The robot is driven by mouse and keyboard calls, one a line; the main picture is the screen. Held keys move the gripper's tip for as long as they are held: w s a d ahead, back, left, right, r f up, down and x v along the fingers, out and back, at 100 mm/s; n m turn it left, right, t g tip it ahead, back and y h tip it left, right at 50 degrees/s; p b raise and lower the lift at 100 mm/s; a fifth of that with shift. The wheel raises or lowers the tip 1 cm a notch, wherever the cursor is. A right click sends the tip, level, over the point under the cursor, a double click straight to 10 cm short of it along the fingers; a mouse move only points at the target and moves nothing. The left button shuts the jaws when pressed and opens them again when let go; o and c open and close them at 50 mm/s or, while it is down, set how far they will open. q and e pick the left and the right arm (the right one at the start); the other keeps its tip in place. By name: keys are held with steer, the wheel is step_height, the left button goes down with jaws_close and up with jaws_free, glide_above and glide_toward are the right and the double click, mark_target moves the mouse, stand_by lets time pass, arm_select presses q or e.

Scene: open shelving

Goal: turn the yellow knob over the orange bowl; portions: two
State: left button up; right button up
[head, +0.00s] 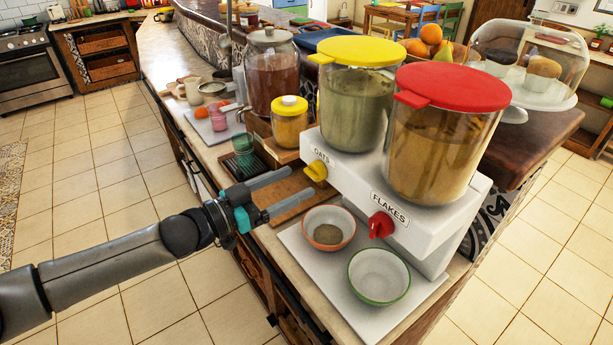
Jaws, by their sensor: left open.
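The yellow knob (316,171) sits on the front of the white dispenser (440,222), below the OATS label. Above it stands a clear container (355,105) with a yellow lid and grey-green contents. The orange-rimmed bowl (328,228) stands on a pale board below the knob, with a small brownish patch at its bottom. My left gripper (300,182) is open and empty, its two fingers pointing toward the yellow knob from the left. The fingertips look just short of the knob; the exact gap is hard to tell. My right gripper is not in view.
A red knob (381,225) under the FLAKES label and a green-rimmed bowl (379,276), seemingly empty, are close on the right. A yellow-lidded jar (289,122) and a green glass (243,150) stand behind my gripper.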

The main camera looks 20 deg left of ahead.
mark_target(315, 172)
arm_select(q)
steer(key=shift+x, duration=2.15)
jaws_close()
